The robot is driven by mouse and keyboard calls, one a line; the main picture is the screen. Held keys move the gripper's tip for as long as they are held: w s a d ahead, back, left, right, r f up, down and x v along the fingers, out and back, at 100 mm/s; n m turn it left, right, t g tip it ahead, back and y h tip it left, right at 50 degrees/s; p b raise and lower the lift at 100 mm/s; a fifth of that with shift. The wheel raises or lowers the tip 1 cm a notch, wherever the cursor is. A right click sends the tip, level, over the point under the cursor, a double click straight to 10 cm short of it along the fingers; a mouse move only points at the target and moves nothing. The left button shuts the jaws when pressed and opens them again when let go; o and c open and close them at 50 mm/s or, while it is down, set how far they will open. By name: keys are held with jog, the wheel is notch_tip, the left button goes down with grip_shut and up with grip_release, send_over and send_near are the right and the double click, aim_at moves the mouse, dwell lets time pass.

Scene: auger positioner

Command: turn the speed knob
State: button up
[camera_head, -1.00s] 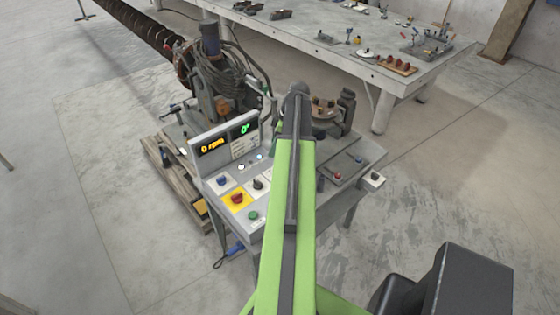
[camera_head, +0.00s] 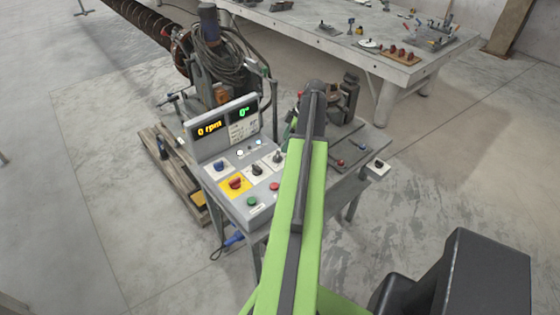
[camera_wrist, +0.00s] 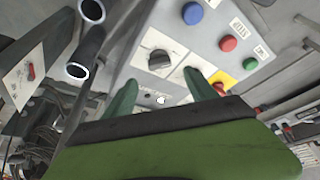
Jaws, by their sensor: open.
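The control panel (camera_head: 240,187) stands left of my arm in the head view. It carries two black knobs, one in the middle (camera_head: 256,169) and one farther right (camera_head: 277,158); I cannot read which is labelled speed. In the wrist view a black knob (camera_wrist: 159,59) on a white plate lies just beyond my gripper (camera_wrist: 160,80). The gripper's two green fingers are apart, with nothing seen between them but panel surface. I cannot tell how far above the panel they are. In the head view my arm hides most of the gripper.
The panel has a blue knob (camera_head: 221,167), a red knob (camera_head: 235,183) on yellow, a green button (camera_head: 252,201) and a red button (camera_head: 274,186). Its display (camera_head: 222,122) reads 0 rpm and 0°. A workbench (camera_head: 350,50) stands behind. The floor at right is clear.

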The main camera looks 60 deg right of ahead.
aim_at(278, 154)
jog(key=b+x, duration=0.5)
jog(key=x, duration=0.2)
jog(key=shift+f, duration=0.4)
jog(key=shift+w+r, duration=0.1)
jog(key=shift+r, duration=0.05)
